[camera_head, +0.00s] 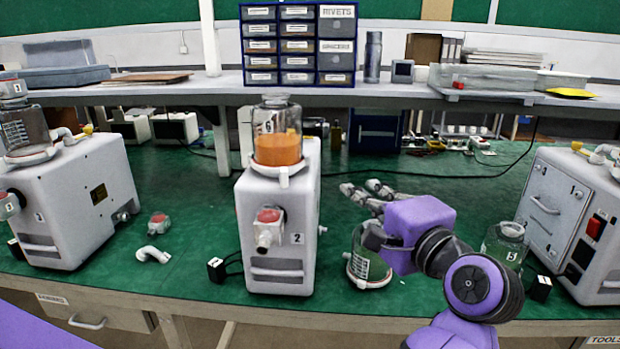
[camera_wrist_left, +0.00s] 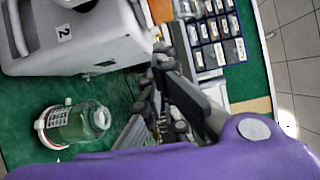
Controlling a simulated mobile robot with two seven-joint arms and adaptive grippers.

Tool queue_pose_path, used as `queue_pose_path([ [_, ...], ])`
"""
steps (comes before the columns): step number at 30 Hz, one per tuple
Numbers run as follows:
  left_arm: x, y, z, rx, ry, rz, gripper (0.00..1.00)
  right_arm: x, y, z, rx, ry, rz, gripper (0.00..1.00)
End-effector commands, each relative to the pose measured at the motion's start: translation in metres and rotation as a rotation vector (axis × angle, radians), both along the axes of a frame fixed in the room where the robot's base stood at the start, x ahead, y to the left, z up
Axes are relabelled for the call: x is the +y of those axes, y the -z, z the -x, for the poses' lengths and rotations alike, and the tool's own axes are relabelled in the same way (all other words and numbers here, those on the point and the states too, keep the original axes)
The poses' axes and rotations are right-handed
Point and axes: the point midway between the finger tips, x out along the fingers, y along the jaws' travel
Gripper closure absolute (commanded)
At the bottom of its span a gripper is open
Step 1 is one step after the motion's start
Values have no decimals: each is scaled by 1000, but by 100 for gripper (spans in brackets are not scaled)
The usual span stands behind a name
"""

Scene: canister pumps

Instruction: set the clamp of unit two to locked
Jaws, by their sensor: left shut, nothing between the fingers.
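Unit two (camera_head: 268,252) is a white pump body with a "2" label, at the centre of the bench; it also shows at the upper left of the left wrist view (camera_wrist_left: 85,50). A clear canister (camera_head: 278,150) marked 6, with orange contents, sits on top of it. A pale clamp ring (camera_head: 283,172) with a small tab shows at the canister's base; its setting is too small to tell. A red-topped valve (camera_head: 268,226) is on the front. My left gripper (camera_head: 358,190) is shut and empty, to the right of unit two and apart from it. My right gripper is not in view.
Canister 5 (camera_head: 505,244) and unit one (camera_head: 562,215) are at the right, unit three (camera_head: 75,205) at the left. A drawer cabinet (camera_head: 297,45) stands on the shelf behind.

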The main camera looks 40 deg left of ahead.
Motion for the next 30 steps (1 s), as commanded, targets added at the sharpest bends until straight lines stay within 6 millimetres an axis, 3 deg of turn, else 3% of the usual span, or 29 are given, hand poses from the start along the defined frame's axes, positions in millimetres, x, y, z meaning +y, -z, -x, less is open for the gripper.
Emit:
queue_pose_path([
  [4, 5, 4, 8, -31, -54, 27, 100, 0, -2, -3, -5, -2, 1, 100],
  [8, 16, 3, 3, -39, -55, 30, 100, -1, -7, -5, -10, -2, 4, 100],
  [16, 64, -1, -21, -40, -55, 27, 100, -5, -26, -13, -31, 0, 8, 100],
  [21, 96, 0, -37, -39, -56, 29, 100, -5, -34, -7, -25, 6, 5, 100],
  [30, 117, 3, -10, -40, -52, 32, 100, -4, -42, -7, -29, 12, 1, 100],
])
